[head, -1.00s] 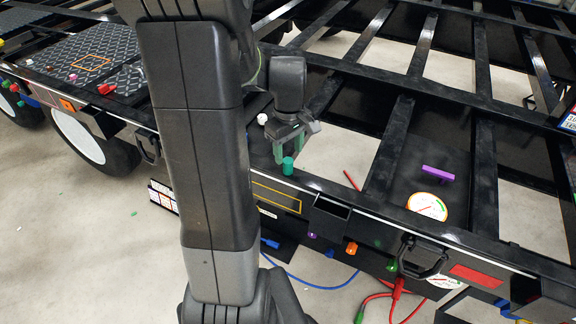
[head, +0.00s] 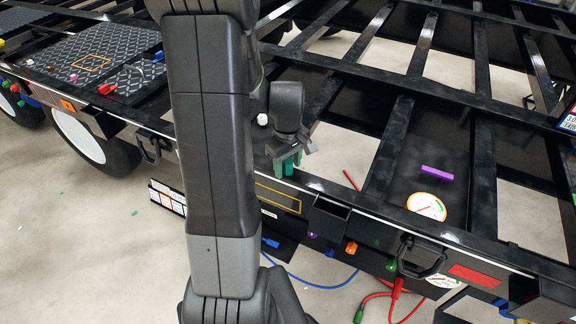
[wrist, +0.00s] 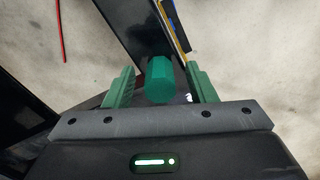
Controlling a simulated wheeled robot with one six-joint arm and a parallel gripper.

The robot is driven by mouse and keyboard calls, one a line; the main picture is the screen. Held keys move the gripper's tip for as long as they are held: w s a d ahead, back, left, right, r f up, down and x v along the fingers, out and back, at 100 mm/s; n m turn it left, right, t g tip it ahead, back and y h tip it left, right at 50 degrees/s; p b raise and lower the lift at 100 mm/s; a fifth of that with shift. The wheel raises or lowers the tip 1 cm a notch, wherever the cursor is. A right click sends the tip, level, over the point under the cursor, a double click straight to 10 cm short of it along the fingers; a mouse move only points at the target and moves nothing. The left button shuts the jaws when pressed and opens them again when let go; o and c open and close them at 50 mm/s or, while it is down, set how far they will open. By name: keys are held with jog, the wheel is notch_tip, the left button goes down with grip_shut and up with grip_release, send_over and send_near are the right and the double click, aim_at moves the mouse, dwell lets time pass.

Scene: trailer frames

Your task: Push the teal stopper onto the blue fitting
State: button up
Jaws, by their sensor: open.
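The teal stopper (head: 289,168) stands on the black frame rail in the head view, partly hidden by my gripper (head: 286,163). In the wrist view the stopper (wrist: 160,80) sits between the two green fingers of my gripper (wrist: 160,70). A gap shows on each side of it, so the fingers are open around it and not closed on it. Small blue pieces show below the rail in the head view, one at the left (head: 271,243) and one further right (head: 329,252). I cannot tell which is the blue fitting.
A white knob (head: 262,119) stands on the frame close behind my gripper. A purple bar (head: 437,172) and a round gauge (head: 427,206) are further right. A black handle (head: 422,257) and red cable (head: 385,296) are at the lower right. My arm covers part of the rail.

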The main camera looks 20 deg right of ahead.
aim_at(287, 160)
jog(key=c, duration=1)
notch_tip(287, 160, up, 10)
jog(key=shift+r, duration=0.1)
jog(key=shift+w, duration=0.1)
